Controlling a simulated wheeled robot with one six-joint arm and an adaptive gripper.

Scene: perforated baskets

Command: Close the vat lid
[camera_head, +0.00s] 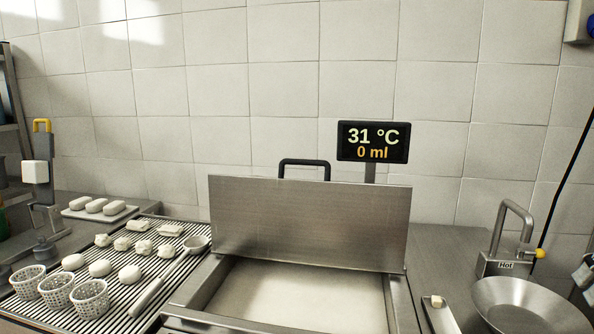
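The vat lid (310,222) is a flat metal panel standing up, open, along the back edge of the vat (398,305). A black handle (304,162) shows above the lid's top edge. The vat below is uncovered and holds a pale, cream-coloured content with a smooth surface. My gripper is not in view.
A display (373,142) reading 31 °C and 0 ml stands behind the lid. A slatted rack (110,315) at left carries white pieces, a ladle (196,243) and perforated baskets (90,298). At right are a tap (513,230) labelled Hot and a round metal basin (530,305).

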